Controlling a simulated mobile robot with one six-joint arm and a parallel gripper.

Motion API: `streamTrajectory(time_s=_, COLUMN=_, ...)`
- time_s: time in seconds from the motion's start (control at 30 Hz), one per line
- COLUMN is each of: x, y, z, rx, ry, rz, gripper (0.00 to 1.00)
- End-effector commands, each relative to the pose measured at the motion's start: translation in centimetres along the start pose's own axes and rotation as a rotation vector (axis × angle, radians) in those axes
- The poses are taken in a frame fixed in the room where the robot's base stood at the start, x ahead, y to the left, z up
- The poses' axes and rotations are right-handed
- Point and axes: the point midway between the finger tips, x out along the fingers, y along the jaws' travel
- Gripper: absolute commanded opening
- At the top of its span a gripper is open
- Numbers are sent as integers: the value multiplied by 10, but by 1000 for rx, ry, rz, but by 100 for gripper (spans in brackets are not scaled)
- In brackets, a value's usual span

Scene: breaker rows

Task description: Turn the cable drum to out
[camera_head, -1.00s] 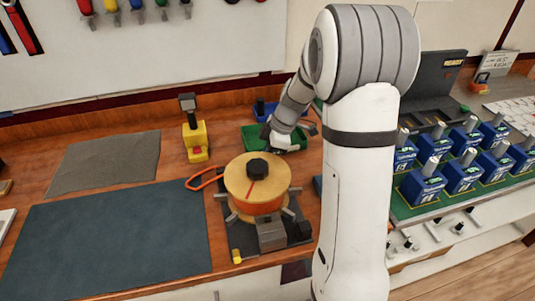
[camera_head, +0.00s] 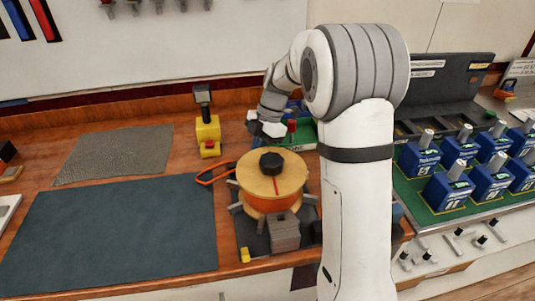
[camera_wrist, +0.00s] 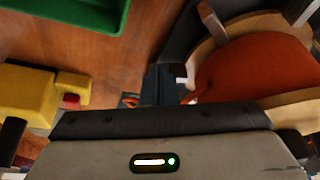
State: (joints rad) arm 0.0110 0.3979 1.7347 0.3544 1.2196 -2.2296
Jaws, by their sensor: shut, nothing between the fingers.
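The cable drum (camera_head: 268,198) stands upright on the bench, with a light wooden top, a black hub knob, orange cable and grey handles around it. A red line on its top points toward the front, slightly right of the hub. In the wrist view the drum's orange side (camera_wrist: 255,68) and wooden flange fill the upper right. My gripper (camera_head: 266,129) is behind the drum, above the bench and apart from the drum in the head view. It is shut and empty. Any lettering marking "out" is not readable.
A green bin (camera_head: 304,134) stands behind the drum. A yellow block tool (camera_head: 208,136) stands to the left, with orange-handled pliers (camera_head: 210,175) nearer the drum. A grey block (camera_head: 284,233) sits in front of the drum. The dark mat (camera_head: 110,235) is clear.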

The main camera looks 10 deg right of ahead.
Motion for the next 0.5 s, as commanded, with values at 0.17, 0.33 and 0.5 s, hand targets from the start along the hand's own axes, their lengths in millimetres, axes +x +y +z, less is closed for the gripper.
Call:
streamTrajectory(time_s=0.17, x=2, y=1, z=-3, rx=-40, ry=0, rz=-17, gripper=0)
streamTrajectory(time_s=0.33, x=2, y=1, z=-4, rx=-52, ry=0, rz=-22, gripper=0)
streamTrajectory(time_s=0.5, x=2, y=1, z=-4, rx=-52, ry=1, rz=-21, gripper=0)
